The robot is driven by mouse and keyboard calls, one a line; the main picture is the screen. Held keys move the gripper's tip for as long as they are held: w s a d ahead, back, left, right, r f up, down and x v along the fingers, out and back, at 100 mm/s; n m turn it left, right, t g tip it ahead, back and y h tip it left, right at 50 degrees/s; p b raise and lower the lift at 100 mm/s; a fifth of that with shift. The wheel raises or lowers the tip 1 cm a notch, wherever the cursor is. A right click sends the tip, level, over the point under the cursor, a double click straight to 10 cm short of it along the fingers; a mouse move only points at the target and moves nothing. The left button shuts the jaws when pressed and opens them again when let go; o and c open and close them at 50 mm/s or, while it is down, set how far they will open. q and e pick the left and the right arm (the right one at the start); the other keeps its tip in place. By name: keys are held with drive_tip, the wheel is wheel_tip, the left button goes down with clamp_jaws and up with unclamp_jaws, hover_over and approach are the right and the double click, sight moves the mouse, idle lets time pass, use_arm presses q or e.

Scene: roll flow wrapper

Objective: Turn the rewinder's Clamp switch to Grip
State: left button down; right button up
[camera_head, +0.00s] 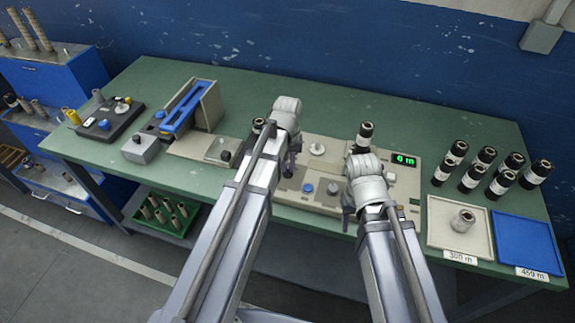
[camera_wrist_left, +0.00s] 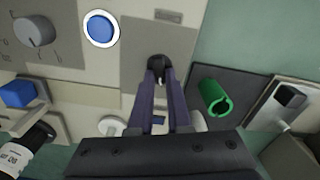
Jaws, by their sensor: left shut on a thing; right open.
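The rewinder (camera_head: 325,150) is the beige machine in the middle of the green bench. In the left wrist view a small dark switch knob (camera_wrist_left: 156,62) sits on a grey panel, with a label beyond it too small to read; I take it for the Clamp switch. My left gripper (camera_wrist_left: 160,80) is shut on this knob. In the head view the left gripper (camera_head: 290,168) hides the switch. A round blue button (camera_wrist_left: 100,28) and a grey dial (camera_wrist_left: 35,32) lie to its left in the wrist view. My right gripper (camera_head: 348,222) is open over the panel's front.
A green cylinder (camera_wrist_left: 214,97) stands close to the left gripper. A black roll (camera_head: 364,135) stands on the rewinder near the green "0 m" display (camera_head: 404,160). Several black rolls, a pale tray (camera_head: 440,212) and a blue tray (camera_head: 528,240) occupy the right end.

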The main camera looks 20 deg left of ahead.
use_arm(q)
drive_tip(key=m, duration=0.4)
drive_tip(key=shift+d+m, duration=0.15)
drive_tip(key=shift+m, duration=0.15)
drive_tip(key=m, duration=0.4)
drive_tip(key=shift+d, duration=0.1)
drive_tip(key=shift+m, duration=0.3)
drive_tip(key=c, duration=0.9)
unclamp_jaws()
drive_tip(key=shift+o, duration=0.2)
drive_tip(key=shift+r, duration=0.1)
wheel_tip(320, 180, up, 8)
drive_tip(key=p, duration=0.8)
